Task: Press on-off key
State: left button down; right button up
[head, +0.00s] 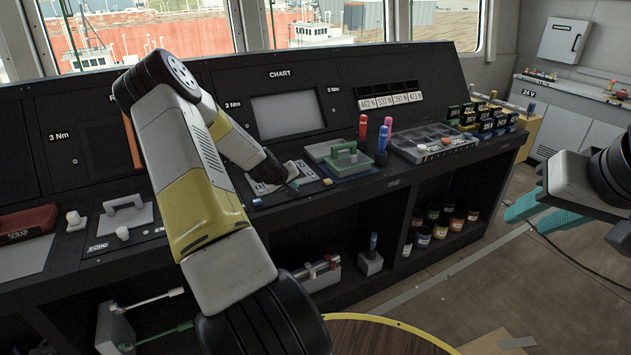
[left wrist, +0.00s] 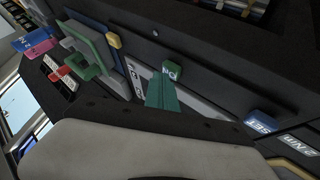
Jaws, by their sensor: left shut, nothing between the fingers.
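A small green key (left wrist: 172,70) with a white label shows in the left wrist view, on the console's front edge strip. A yellow key (left wrist: 113,40) and a blue key marked SET (left wrist: 262,122) sit along the same edge. In the head view, the yellow key (head: 327,182) and blue key (head: 257,201) lie either side of my left gripper (head: 293,184); the green key is hidden there. My left gripper is shut and empty, its green fingertips (left wrist: 160,80) right beside the green key. I cannot tell whether they touch it. My right gripper (head: 540,212) is open, away from the console at the right.
A green-handled block (head: 346,155) and upright coloured handles (head: 385,135) stand right of my left gripper. A grey compartment tray (head: 432,142) lies beyond them. A grey handled block (head: 123,212) is at the left. A round yellow-rimmed table edge (head: 390,322) is in front.

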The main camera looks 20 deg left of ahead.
pick_arm(q)
jog(key=shift+r, duration=0.15)
jog(key=shift+r, duration=3)
